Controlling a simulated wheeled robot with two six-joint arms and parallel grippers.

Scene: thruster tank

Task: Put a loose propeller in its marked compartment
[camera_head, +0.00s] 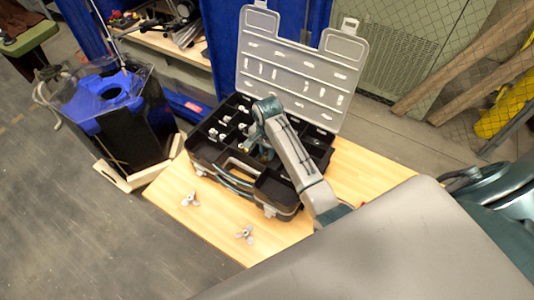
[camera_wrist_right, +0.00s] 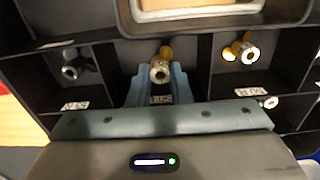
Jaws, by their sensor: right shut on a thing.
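My right gripper (camera_head: 262,152) reaches down into the open black case (camera_head: 235,179). In the right wrist view the gripper (camera_wrist_right: 161,80) is shut on a yellow propeller with a silver hub (camera_wrist_right: 159,71), inside or just over a middle compartment with a small label. How deep it sits I cannot tell. Another yellow propeller (camera_wrist_right: 241,50) lies in the compartment to the right, and a grey one (camera_wrist_right: 72,68) in the compartment to the left. Two grey propellers lie loose on the table, one (camera_head: 190,199) at the left and one (camera_head: 246,234) nearer the front. My left gripper is out of view.
The case stands on a wooden table (camera_head: 175,222) with its grey lid (camera_head: 292,75) raised at the back. Dividers stand close around the gripper. A black and blue tank (camera_head: 120,110) is at the left.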

